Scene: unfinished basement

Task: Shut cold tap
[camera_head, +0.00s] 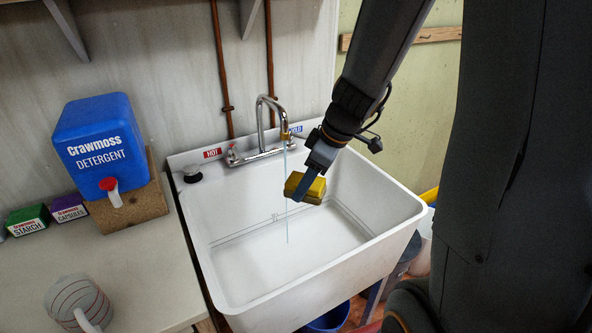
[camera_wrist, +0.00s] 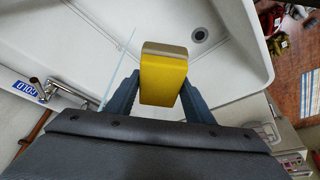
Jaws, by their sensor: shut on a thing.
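The chrome faucet (camera_head: 262,118) stands at the back of a white sink (camera_head: 225,245). A thin stream of water (camera_head: 287,205) falls from its spout into the basin. In the wrist view the COLD label (camera_wrist: 25,88) and chrome tap parts (camera_wrist: 62,88) show at the left. My gripper (camera_wrist: 160,85) is shut on a yellow block, sponge-like with a pale side (camera_wrist: 163,72), held above the basin. The block also shows in the head view (camera_head: 312,189).
A red HOT label (camera_head: 212,153) and hot tap (camera_head: 233,154) are left of the spout. Buckets (camera_head: 330,318) stand below the sink.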

